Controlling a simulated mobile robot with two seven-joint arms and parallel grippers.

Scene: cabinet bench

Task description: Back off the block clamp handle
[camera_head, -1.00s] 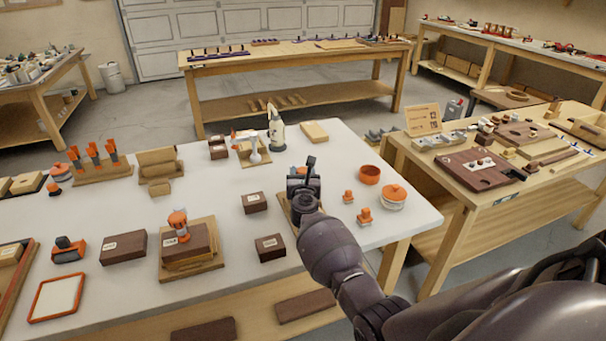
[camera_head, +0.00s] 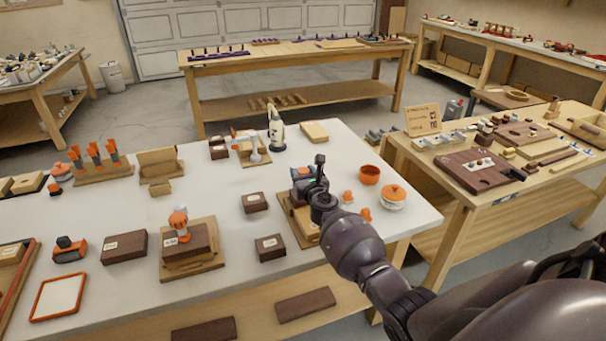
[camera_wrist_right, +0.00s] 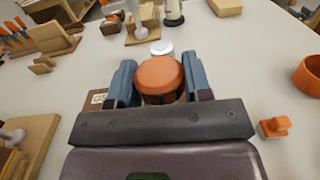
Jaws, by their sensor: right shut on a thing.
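My right gripper (camera_head: 303,174) is over the wooden base (camera_head: 291,213) near the right side of the white table. In the right wrist view its two blue-grey fingers (camera_wrist_right: 160,84) stand on either side of a round orange knob (camera_wrist_right: 160,74), the clamp handle, and are shut on it. The gripper and wrist hide most of the clamp body below. A similar piece with an orange knob (camera_head: 179,220) and a dark block stands on another wooden base to the left. My left gripper is not in view.
Dark blocks (camera_head: 269,247) lie left of the clamp. Small orange knobbed pieces (camera_head: 366,214), an orange bowl (camera_head: 369,175) and a lidded jar (camera_head: 393,198) stand close on the right. A white-and-dark bottle (camera_head: 276,132) stands behind.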

